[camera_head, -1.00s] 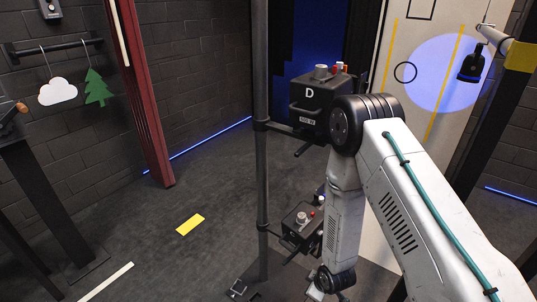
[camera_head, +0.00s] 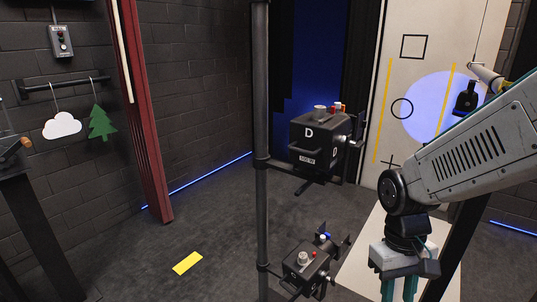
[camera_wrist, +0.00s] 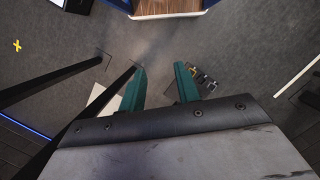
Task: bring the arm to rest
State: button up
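My gripper (camera_head: 399,288) hangs down at the right of the head view, below my white arm, with its teal fingers cut off by the bottom edge. In the wrist view my gripper (camera_wrist: 160,86) shows two teal fingers spread apart with bare floor between them. It is open and empty. It touches nothing that I can see.
A dark pole (camera_head: 261,150) stands left of my arm. It carries an upper black box marked D (camera_head: 318,138) and a lower black box (camera_head: 308,264). A white panel (camera_head: 412,68) stands behind.

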jog(key=s+d+r+m+t, duration=0.1)
jog(key=s+r+t, duration=0.3)
jog(key=s+r, duration=0.5)
jog(key=shift+d+r+m+y, duration=0.35)
jog(key=shift+d+r, duration=0.2)
jog(key=shift+r, duration=1.55)
jog(key=shift+s, duration=0.1)
dwell(0.8)
